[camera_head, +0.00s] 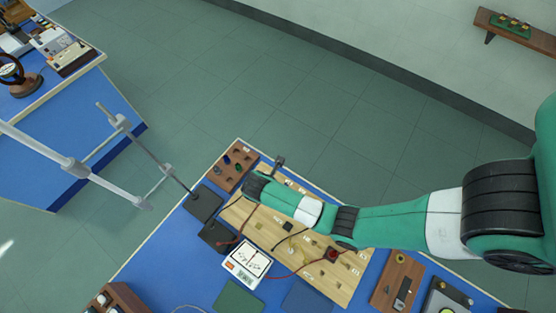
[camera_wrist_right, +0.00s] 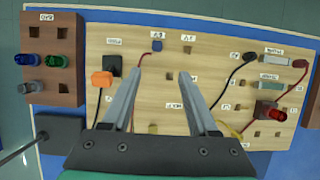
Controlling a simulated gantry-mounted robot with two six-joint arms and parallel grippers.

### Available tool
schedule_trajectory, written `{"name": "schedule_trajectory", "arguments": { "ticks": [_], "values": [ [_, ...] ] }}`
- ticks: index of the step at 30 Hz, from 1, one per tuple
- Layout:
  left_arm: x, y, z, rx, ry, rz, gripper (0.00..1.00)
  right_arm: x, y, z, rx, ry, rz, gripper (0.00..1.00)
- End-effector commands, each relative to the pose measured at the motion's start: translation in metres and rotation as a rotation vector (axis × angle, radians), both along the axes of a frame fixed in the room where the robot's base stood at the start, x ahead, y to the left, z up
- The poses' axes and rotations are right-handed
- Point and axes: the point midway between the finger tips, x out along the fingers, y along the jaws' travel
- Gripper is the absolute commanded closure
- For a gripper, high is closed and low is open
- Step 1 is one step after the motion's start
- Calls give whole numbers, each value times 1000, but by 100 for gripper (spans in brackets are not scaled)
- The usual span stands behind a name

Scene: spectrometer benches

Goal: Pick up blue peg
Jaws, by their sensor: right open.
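The blue peg (camera_wrist_right: 25,60) stands in the brown wooden rack (camera_wrist_right: 50,20) at the left of the right wrist view. A green peg (camera_wrist_right: 57,61) is beside it and a clear grey peg (camera_wrist_right: 30,87) is below it. In the head view the blue peg (camera_head: 227,160) is a small dark spot in the rack (camera_head: 245,153). My right gripper (camera_wrist_right: 160,76) is open and empty, with its fingers over the light wooden board, to the right of the rack and apart from the blue peg. My left gripper is not in view.
The light wooden board (camera_head: 270,231) carries wires, sockets and an orange block (camera_wrist_right: 101,80). A grey rod stand on a black base (camera_head: 203,202) rises beside the rack. A white meter (camera_head: 247,264) stands nearby. A second blue bench (camera_head: 60,130) is at left.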

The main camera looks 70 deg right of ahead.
Motion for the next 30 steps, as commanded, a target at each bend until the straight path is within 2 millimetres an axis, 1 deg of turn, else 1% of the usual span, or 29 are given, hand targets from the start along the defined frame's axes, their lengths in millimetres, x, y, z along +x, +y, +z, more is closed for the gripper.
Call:
{"name": "schedule_trajectory", "arguments": {
  "ticks": [2, 5, 13, 15, 20, 22, 27, 30],
  "values": [
    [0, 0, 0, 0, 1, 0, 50, 1, 0, 1, -1, -4, 1, 40],
    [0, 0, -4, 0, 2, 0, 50, 1, -2, -5, -1, -4, 0, 40],
    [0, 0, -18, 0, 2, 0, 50, -2, -21, -51, -2, -5, 0, 40],
    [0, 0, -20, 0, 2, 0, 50, -3, -24, -57, -2, -6, 0, 40],
    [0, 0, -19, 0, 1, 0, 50, -3, -26, -59, -2, -8, 1, 40],
    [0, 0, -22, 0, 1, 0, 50, -3, -29, -65, -3, -7, 1, 40],
    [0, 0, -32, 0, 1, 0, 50, -6, -45, -91, -2, -5, 0, 40],
    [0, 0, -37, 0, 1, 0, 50, -7, -49, -102, -2, -7, 1, 40]
  ]
}}
